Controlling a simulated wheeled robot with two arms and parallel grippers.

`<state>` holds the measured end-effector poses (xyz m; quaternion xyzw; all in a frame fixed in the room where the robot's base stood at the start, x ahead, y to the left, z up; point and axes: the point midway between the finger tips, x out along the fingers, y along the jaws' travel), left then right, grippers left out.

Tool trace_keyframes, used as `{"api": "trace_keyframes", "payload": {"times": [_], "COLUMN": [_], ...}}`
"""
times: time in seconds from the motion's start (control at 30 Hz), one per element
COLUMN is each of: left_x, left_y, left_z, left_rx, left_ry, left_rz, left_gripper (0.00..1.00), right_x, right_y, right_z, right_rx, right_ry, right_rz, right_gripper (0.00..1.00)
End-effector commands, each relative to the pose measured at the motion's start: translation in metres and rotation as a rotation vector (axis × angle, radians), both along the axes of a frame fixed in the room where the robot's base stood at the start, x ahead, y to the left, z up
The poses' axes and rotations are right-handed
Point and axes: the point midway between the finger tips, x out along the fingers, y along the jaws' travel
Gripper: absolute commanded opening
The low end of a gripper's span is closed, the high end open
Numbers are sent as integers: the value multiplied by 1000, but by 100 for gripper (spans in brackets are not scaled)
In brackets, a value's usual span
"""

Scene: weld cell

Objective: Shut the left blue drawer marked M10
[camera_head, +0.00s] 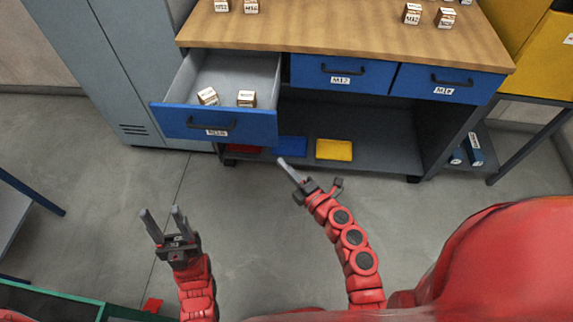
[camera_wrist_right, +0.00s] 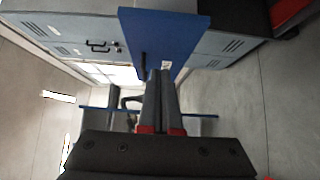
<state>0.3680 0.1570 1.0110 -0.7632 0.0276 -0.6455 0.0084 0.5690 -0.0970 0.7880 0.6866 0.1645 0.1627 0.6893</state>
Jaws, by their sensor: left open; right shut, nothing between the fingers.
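The left blue drawer (camera_head: 170,122) under the wooden bench top is pulled out, with a dark handle and a white label too small to read surely. Two small labelled boxes, a left one (camera_head: 208,96) and a right one (camera_head: 246,98), lie inside it. My left gripper (camera_head: 162,217) is open and empty, in front of and below the drawer. My right gripper (camera_head: 284,165) is shut and empty, just below the drawer's right end and apart from it in the head view. In the right wrist view, the blue drawer front (camera_wrist_right: 165,42) stands beyond the shut fingers (camera_wrist_right: 160,85).
The middle drawer (camera_head: 342,75) and right drawer (camera_head: 447,84) are shut. A grey locker (camera_head: 110,60) stands left of the bench. Small boxes stand on the bench top (camera_head: 330,30). The floor ahead is clear.

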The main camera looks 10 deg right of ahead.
Motion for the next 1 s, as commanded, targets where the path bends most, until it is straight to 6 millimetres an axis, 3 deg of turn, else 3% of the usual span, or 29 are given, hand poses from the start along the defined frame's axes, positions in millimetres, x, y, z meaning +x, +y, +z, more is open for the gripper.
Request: {"api": "trace_keyframes", "payload": {"times": [0.37, 0.53, 0.7, 1.0], "left_x": [0, 0, 0, 0], "left_y": [0, 0, 0, 0], "left_z": [9, 8, 8, 8], "left_rx": [0, 0, 0, 0], "left_ry": [0, 0, 0, 0], "left_rz": [0, 0, 0, 0], "left_gripper": [50, 50, 50, 50], "right_x": [72, 96, 107, 109], "right_y": [37, 28, 25, 25], "right_z": [4, 3, 1, 1], "right_rx": [7, 4, 3, 3], "right_ry": [-4, -2, 0, 0], "right_rz": [3, 0, 3, 4], "right_gripper": [0, 0, 0, 0]}}
